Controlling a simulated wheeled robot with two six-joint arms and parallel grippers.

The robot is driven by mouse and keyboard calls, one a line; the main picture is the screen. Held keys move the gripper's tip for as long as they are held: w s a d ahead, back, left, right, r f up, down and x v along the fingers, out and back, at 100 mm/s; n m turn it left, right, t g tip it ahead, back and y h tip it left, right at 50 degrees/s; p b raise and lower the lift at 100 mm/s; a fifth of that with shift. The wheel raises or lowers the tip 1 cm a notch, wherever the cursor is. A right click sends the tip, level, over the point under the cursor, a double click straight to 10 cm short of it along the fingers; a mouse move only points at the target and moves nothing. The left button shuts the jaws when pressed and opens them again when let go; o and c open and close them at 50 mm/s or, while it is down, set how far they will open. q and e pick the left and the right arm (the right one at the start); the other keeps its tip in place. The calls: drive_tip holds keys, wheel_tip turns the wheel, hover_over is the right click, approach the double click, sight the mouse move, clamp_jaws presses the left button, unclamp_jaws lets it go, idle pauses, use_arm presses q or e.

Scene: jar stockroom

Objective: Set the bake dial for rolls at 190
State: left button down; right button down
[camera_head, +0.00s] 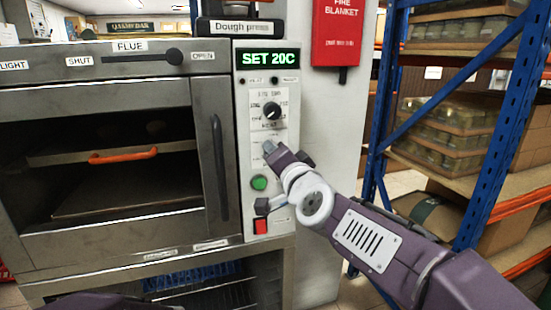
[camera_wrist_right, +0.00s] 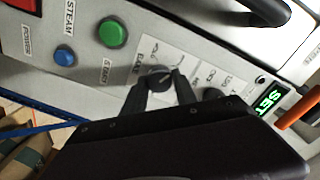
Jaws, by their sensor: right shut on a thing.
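The oven's control panel (camera_head: 267,100) has a green display (camera_head: 268,58) reading SET 20C. An upper black dial (camera_head: 272,111) with a pale pointer is in plain view. In the right wrist view the bake dial (camera_wrist_right: 158,75), a small dark knob with a pale mark, sits on a white label lettered BAKE. My right gripper (camera_wrist_right: 158,84) is shut on it, one finger on each side. In the head view my right gripper (camera_head: 269,147) reaches the panel below the upper dial and hides the bake dial.
A green button (camera_head: 259,183) and a red button (camera_head: 261,226) lie below the right gripper; a blue button (camera_wrist_right: 64,55) shows in the wrist view. The oven door handle (camera_head: 220,168) stands out left of the panel. Blue shelving (camera_head: 492,140) with jars is at right.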

drive_tip(key=shift+m, duration=0.8)
drive_tip(key=c, duration=1)
unclamp_jaws()
drive_tip(key=shift+o, duration=0.2)
drive_tip(key=p+v, duration=0.6)
drive_tip(key=v, duration=0.3)
